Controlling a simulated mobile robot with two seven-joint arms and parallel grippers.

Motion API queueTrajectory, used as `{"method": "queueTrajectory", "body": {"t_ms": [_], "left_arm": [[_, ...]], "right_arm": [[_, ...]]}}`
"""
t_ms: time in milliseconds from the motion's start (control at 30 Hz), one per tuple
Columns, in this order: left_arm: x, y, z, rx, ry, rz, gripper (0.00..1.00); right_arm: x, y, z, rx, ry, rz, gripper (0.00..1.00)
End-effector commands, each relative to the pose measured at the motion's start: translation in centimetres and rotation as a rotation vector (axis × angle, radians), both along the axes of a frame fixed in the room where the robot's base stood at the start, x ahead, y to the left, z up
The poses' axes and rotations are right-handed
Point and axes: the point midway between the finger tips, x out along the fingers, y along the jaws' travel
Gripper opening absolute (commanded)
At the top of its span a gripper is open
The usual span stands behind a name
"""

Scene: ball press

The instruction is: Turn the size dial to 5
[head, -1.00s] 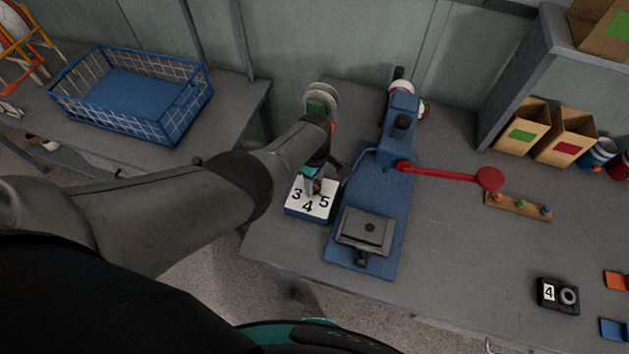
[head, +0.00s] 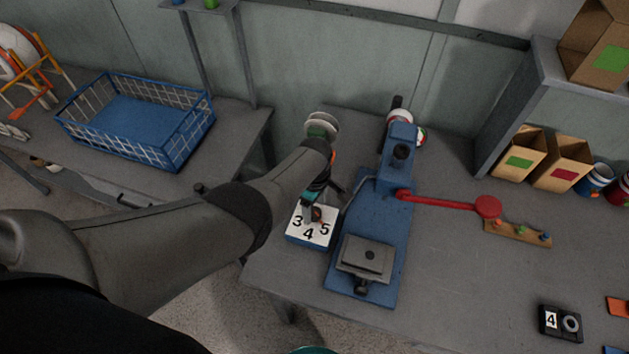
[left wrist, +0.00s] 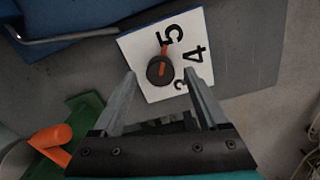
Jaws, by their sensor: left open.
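The size dial's white plate (head: 297,237) has the numbers 3, 4 and 5 and sits on a blue block at the left of the press. In the left wrist view the plate (left wrist: 137,49) carries a round black knob (left wrist: 153,73) with an orange-red pointer. The pointer is turned toward the 5, or close to it. My left gripper (head: 314,211) is right at the knob from above. In the left wrist view its two fingers (left wrist: 160,74) are apart, one on each side of the knob, with gaps visible.
The blue press (head: 376,215) with its red lever (head: 445,200) stands close to the right of the dial. A black box showing 4 (head: 560,322) lies at the front right. A blue basket (head: 176,150) is on the left table.

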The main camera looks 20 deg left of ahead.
Motion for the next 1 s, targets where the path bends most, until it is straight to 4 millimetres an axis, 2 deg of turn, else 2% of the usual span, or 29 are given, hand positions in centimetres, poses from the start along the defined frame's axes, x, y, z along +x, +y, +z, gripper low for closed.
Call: {"method": "queueTrajectory", "body": {"t_ms": [100,500,1000], "left_arm": [[0.0,0.0,2.2,0.001,-0.001,0.000,0.76],[0.0,0.1,9.0,0.000,-0.002,0.002,0.76],[0.0,0.0,13.3,0.002,-0.002,0.000,0.76]], "right_arm": [[0.0,0.0,1.8,0.000,0.000,0.000,0.50],[0.0,0.0,5.7,0.000,0.000,0.000,0.50],[0.0,0.0,5.3,0.000,0.000,0.000,0.50]]}}
